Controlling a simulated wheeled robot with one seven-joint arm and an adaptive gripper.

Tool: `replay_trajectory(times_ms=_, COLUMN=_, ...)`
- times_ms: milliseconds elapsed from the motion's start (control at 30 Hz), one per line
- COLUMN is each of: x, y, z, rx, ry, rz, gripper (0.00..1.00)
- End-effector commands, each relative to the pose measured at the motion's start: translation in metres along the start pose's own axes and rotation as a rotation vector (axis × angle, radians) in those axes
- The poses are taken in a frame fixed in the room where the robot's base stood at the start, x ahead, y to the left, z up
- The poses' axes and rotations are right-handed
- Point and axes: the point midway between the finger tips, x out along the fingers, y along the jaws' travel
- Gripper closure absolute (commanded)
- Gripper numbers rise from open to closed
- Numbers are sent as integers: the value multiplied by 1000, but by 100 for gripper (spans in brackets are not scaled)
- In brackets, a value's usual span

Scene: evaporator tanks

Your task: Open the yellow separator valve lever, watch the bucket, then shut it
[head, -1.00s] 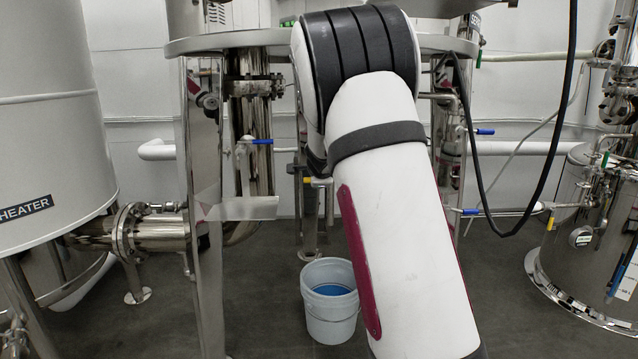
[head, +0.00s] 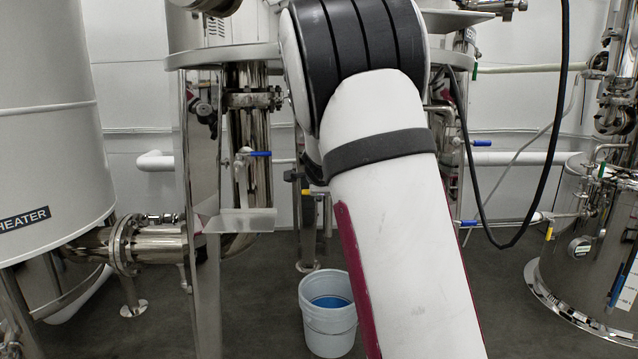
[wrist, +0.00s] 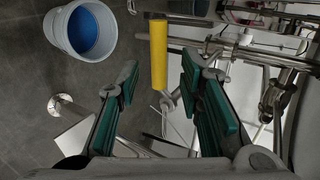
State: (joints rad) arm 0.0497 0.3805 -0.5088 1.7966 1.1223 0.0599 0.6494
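The yellow valve lever (wrist: 158,55) shows in the wrist view as a straight yellow grip. My gripper (wrist: 160,78), with green finger pads, is open. The lever's near end lies between the lines of the two fingers, with space on both sides; I cannot tell how deep it sits between them. In the head view only a small yellow bit (head: 312,192) shows beside my arm, which hides the gripper. The white bucket (head: 331,335) stands on the floor with blue contents; it also shows in the wrist view (wrist: 58,38). No stream into it is visible.
A steel tank leg (head: 207,290) and a pipe with a blue-handled valve (head: 258,154) stand left of my arm. The heater tank (head: 45,130) is at far left. A black hose (head: 560,110) hangs at right. Open floor surrounds the bucket.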

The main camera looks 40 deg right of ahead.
Motion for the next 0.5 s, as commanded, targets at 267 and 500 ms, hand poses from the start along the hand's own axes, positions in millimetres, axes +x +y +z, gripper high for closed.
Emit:
replay_trajectory(times_ms=267, x=-33, y=0, z=3, rx=-2, ry=-4, rz=0, gripper=66)
replay_trajectory(times_ms=500, x=-56, y=1, z=3, rx=0, ry=-6, rz=2, gripper=66)
